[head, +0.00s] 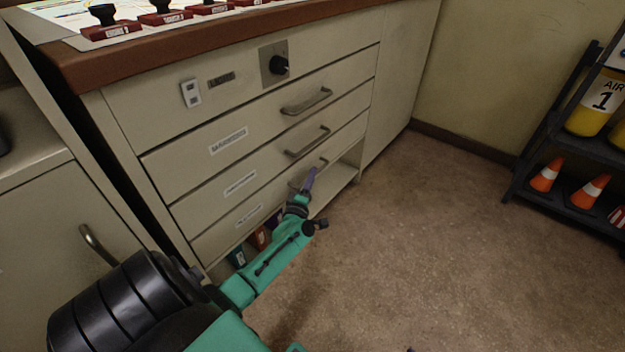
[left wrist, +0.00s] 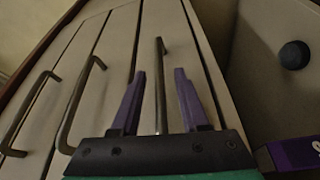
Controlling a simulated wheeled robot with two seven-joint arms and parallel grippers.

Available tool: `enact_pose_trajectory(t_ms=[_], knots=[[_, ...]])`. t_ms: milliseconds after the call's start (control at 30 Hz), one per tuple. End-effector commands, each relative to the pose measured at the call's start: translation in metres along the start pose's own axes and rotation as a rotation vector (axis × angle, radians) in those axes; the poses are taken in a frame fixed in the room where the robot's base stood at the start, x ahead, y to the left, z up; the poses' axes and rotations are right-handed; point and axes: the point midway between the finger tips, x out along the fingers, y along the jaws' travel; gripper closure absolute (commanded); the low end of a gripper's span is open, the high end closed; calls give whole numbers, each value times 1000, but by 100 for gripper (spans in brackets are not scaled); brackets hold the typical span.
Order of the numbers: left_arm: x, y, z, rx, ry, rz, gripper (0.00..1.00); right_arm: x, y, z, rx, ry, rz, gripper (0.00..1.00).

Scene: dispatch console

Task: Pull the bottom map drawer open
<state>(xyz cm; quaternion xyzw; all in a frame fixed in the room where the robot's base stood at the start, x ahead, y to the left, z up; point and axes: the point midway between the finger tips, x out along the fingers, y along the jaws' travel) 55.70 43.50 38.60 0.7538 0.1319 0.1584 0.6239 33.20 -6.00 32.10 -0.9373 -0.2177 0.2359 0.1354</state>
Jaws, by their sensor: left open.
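The bottom map drawer (head: 275,197) is the lowest of three pale drawers in the console. Its front looks flush, so it appears closed. My left gripper (head: 311,178) reaches down to its bar handle (head: 323,162), partly hiding it. In the left wrist view, the purple fingers (left wrist: 158,98) are open. The bottom handle (left wrist: 160,75) runs between them, with a gap on each side. I cannot tell how deep it sits between them. The bottom drawer front (left wrist: 178,40) is behind it. My right gripper is out of view.
The middle drawer handle (head: 307,142) and top drawer handle (head: 306,101) are just above. An open shelf (head: 340,180) with binders (head: 260,237) lies below. Clear floor (head: 420,240) spreads right, up to a dark rack (head: 560,195) with orange cones.

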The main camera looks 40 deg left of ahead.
Motion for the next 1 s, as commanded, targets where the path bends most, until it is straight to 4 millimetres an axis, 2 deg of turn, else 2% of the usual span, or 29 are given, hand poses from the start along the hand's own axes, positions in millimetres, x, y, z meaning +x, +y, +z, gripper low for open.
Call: enact_pose_trajectory(t_ms=[33,133,367,400,500,1000], knots=[[8,-3,0,1,1,2,55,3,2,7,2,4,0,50],[16,-2,0,0,0,-1,55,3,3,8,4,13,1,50],[17,0,0,1,-1,-1,55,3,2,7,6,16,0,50],[17,0,0,1,-1,-1,63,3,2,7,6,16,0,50],[17,0,0,1,-1,-1,100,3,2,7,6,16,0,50],[17,-1,0,1,-1,-2,100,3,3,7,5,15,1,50]])
